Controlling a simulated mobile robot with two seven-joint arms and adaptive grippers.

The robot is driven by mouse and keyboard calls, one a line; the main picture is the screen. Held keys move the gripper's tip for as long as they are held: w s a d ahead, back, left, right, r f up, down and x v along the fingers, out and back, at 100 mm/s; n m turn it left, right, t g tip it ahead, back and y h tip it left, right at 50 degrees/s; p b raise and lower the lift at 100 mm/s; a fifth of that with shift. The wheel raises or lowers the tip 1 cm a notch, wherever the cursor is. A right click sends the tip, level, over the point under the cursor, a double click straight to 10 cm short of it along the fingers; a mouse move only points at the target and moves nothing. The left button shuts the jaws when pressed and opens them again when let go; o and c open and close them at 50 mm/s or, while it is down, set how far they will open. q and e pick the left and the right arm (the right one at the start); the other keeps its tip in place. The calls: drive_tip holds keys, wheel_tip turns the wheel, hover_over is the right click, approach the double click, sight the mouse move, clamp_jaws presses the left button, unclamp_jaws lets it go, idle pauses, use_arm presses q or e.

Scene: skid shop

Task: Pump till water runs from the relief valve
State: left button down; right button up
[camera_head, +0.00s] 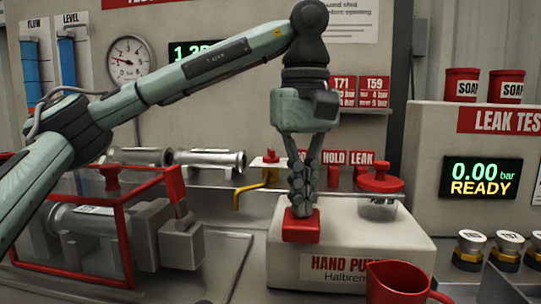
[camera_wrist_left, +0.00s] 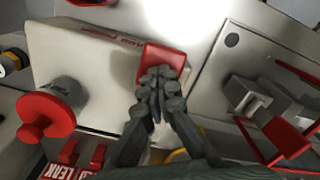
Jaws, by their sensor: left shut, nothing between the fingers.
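The hand pump (camera_head: 345,245) is a pale box with a red label on its front. A red square block (camera_head: 301,229) sits on its top at the left; the block also shows in the left wrist view (camera_wrist_left: 163,56). My left gripper (camera_head: 301,208) is shut and empty, pointing down with its fingertips at the block, apparently touching it. A red round handwheel (camera_head: 380,179) stands at the pump's back right. A yellow bent pipe with a red top (camera_head: 254,185) is left of the pump. No running water is visible. My right gripper is not in view.
A red jug (camera_head: 398,283) stands at the front right. A red-framed clear guard (camera_head: 70,270) covers a metal cylinder at the left. A round dial (camera_head: 131,62) hangs on the panel. A display (camera_head: 482,181) reads 0.00 bar READY; another is partly hidden by my arm.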

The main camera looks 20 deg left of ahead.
use_arm(q)
drive_tip(key=shift+r+p, duration=1.35)
drive_tip(key=shift+r, duration=0.15)
drive_tip(key=shift+r+p, duration=0.65)
drive_tip(key=shift+r, duration=0.8)
drive_tip(key=shift+f, duration=0.1)
